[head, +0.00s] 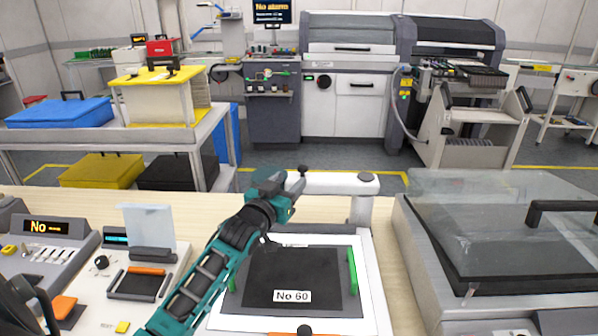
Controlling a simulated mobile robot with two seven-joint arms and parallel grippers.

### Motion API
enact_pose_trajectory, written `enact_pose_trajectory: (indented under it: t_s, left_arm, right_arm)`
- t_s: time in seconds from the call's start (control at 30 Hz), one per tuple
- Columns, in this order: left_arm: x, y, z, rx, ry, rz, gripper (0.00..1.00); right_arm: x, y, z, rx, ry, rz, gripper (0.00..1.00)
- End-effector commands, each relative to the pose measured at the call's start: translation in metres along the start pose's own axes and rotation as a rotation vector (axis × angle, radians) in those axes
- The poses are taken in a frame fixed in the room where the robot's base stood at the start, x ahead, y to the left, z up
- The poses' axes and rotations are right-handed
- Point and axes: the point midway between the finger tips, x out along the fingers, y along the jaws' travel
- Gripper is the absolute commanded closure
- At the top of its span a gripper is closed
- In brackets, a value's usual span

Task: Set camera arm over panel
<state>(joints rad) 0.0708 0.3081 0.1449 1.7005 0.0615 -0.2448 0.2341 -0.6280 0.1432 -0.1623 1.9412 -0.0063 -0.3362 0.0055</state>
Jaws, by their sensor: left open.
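The white camera arm (335,184) reaches left from a post (361,212) at the back right corner of a white-framed station. The dark panel (280,270), labelled "No 60", lies flat in the station frame (372,290) between green side strips. My left gripper (285,192) is open at the left end of the camera arm, above the panel's back edge. It covers that end, so I cannot tell whether it touches the arm. My left forearm crosses in front of the panel's left side. My right gripper is not in view.
A box with a clear lid (500,215) and black handle stands right of the station. Consoles with buttons (45,240) stand on the left of the wooden bench. Behind are a trolley (130,135) with blue and yellow bins and a large grey machine (350,80), with open floor between.

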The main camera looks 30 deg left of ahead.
Motion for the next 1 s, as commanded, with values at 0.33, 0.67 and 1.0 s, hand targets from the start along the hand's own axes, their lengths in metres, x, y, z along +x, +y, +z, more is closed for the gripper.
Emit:
enact_pose_trajectory:
  t_s: [0.33,0.67,1.0]
  left_arm:
    - [0.051,0.0,-0.001,0.0,0.001,-0.001,0.48]
    - [0.062,0.0,0.0,0.001,0.001,0.0,0.48]
    - [0.062,0.0,0.0,0.001,0.0,0.0,0.67]
  right_arm:
    - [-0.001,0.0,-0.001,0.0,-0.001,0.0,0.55]
    - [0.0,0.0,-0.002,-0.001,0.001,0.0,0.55]
    - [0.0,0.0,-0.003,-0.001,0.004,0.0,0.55]
